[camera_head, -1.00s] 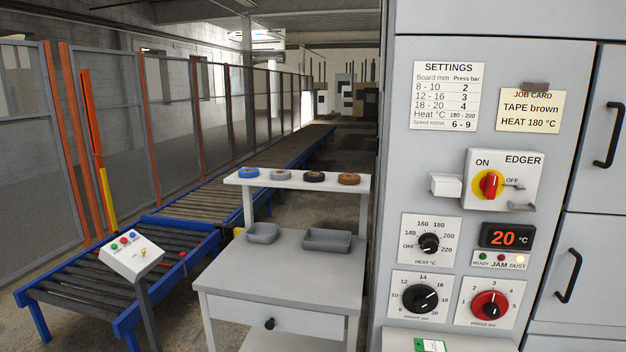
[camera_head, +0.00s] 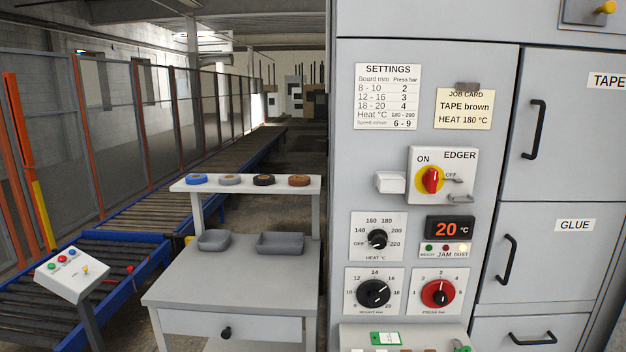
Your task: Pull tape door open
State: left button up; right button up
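The tape door (camera_head: 570,130) is a grey panel at the upper right of the machine, with a label reading TAPE cut off by the right picture edge. Its black bar handle (camera_head: 534,129) stands upright near its left edge. The door looks shut. Below it is the glue door (camera_head: 545,262) with its own black handle (camera_head: 506,259), also shut. Neither of my grippers shows in the view.
The control panel (camera_head: 424,75) left of the doors carries a red and yellow edger switch (camera_head: 431,180), dials and a display reading 20 °C. A grey table (camera_head: 237,280) with trays and a shelf of tape rolls stands to the left. A roller conveyor (camera_head: 112,255) lies beyond.

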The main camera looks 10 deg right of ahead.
aim_at(567, 140)
jog(key=z, duration=1.75)
